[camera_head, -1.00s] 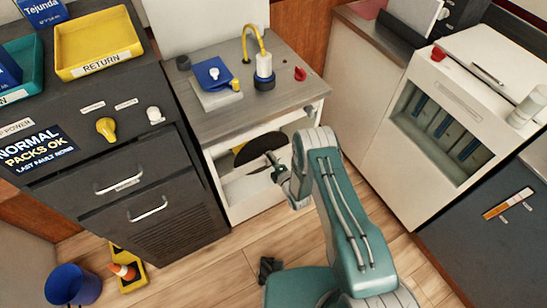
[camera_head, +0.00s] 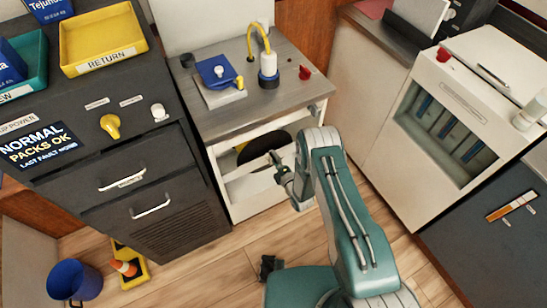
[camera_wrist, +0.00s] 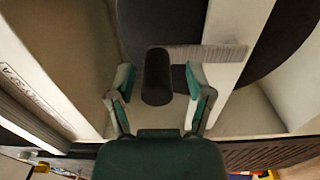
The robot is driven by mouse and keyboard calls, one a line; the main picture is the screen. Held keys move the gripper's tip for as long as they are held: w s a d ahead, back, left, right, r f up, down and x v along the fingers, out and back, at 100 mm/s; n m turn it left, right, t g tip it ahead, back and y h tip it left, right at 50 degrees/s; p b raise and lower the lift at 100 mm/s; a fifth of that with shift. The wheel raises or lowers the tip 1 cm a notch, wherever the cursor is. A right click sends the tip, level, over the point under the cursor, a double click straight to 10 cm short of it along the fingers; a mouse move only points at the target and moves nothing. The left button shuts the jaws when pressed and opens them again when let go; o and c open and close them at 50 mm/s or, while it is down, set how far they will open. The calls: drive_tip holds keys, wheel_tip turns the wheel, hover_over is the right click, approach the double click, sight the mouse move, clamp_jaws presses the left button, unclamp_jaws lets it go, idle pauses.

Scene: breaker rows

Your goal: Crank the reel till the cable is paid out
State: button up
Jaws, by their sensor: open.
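The crank has a ribbed grey arm (camera_wrist: 205,53) and a black cylindrical grip (camera_wrist: 157,80). My gripper (camera_wrist: 160,75) is open, with one green finger on each side of the grip and gaps visible on both sides. In the head view my gripper (camera_head: 279,168) is at the bay's front, partly covering the reel. The cable is not clearly visible.
A white cabinet rail (camera_head: 250,182) and side walls frame the bay. A dark drawer unit (camera_head: 190,215) stands to the left, a white cabinet (camera_head: 355,110) to the right.

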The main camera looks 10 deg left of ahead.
drive_tip(key=v, duration=1.1)
drive_tip(key=shift+f, duration=0.1)
